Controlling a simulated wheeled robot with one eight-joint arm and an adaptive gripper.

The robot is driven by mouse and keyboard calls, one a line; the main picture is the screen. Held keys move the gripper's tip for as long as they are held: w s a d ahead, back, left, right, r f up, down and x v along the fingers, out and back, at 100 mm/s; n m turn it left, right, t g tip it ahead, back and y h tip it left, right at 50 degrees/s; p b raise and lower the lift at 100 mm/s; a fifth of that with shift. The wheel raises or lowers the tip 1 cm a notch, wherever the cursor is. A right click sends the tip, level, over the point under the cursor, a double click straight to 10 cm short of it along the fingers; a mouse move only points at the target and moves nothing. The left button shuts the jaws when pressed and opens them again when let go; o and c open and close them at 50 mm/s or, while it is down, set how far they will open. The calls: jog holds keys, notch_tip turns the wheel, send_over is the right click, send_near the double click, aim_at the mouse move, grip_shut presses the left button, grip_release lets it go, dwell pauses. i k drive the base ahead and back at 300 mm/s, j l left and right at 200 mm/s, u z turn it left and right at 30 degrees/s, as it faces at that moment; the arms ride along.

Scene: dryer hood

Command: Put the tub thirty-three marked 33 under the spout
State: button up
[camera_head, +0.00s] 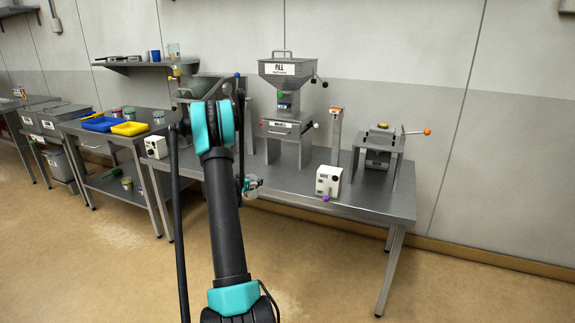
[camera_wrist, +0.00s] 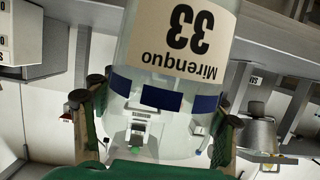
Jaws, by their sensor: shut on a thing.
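The tub marked 33 (camera_wrist: 178,45) fills the upper middle of the wrist view. It is clear, with a cream label reading "Mirenquo 33" upside down in the picture, and blue bands. My gripper (camera_wrist: 155,112) is shut on it, with a dark-padded finger on each side. In the head view, my arm partly hides the gripper (camera_head: 250,187), which is near the bench's front edge; the tub cannot be clearly told there. The filling machine (camera_head: 286,67), with a "FILL" hopper and a spout below, stands at the back of the bench.
The steel bench (camera_head: 345,196) also holds a white control box (camera_head: 328,181) with a purple knob, a thin post (camera_head: 336,135) and a lever press (camera_head: 380,145). Blue (camera_head: 100,123) and yellow (camera_head: 130,128) trays lie on the left table. Bare bench shows at the right front.

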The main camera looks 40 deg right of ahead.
aim_at(289, 162)
jog(key=i+l, duration=0.1)
jog(key=l, duration=0.45)
jog(key=i+l, duration=0.1)
jog(key=l, duration=0.4)
jog(key=i+l, duration=0.1)
jog(key=l, duration=0.45)
jog(key=i+l, duration=0.1)
jog(key=l, duration=0.45)
